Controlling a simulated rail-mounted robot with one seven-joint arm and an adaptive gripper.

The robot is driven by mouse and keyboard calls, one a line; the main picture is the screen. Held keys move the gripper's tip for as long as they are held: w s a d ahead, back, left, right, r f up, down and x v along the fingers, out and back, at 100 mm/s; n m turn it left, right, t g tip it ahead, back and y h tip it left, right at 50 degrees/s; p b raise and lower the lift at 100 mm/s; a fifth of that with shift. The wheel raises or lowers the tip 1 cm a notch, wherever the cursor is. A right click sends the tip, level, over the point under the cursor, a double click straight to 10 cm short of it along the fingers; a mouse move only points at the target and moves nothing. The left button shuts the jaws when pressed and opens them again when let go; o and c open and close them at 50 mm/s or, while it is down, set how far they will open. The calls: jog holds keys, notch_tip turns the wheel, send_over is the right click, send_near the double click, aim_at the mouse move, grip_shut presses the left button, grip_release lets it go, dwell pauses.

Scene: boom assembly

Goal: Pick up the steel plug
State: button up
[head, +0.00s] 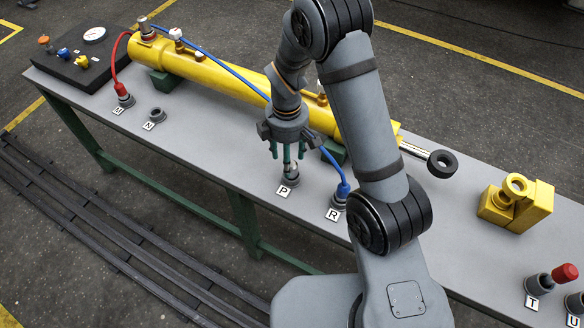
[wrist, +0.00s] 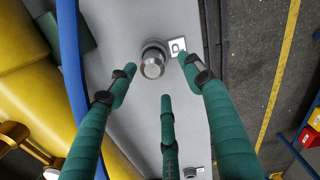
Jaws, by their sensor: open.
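The steel plug (head: 291,170) stands upright at the socket beside the label P on the grey bench. In the wrist view the steel plug (wrist: 153,64) shows its round bright top from above, just beyond the fingertips. My gripper (head: 286,156) is directly above it, pointing down, with its green fingers spread. In the wrist view my gripper (wrist: 160,80) has three open fingers around an empty gap, and none is clearly touching the plug. The fingers partly hide the plug in the head view.
A blue hose (head: 335,165) runs close by to the socket at label R. The yellow cylinder (head: 210,70) lies behind my gripper. An empty socket (head: 157,115) sits at N, and a red hose (head: 116,70) ends at M. A yellow bracket (head: 535,205) stands at right.

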aim_at(292, 164)
jog(key=f, duration=0.1)
jog(key=f+p, duration=0.1)
jog(key=f, duration=0.1)
jog(key=d+f, duration=0.1)
jog(key=shift+w+f, duration=0.3)
jog(key=shift+f, duration=0.35)
jog(key=shift+c, duration=1.3)
grip_shut()
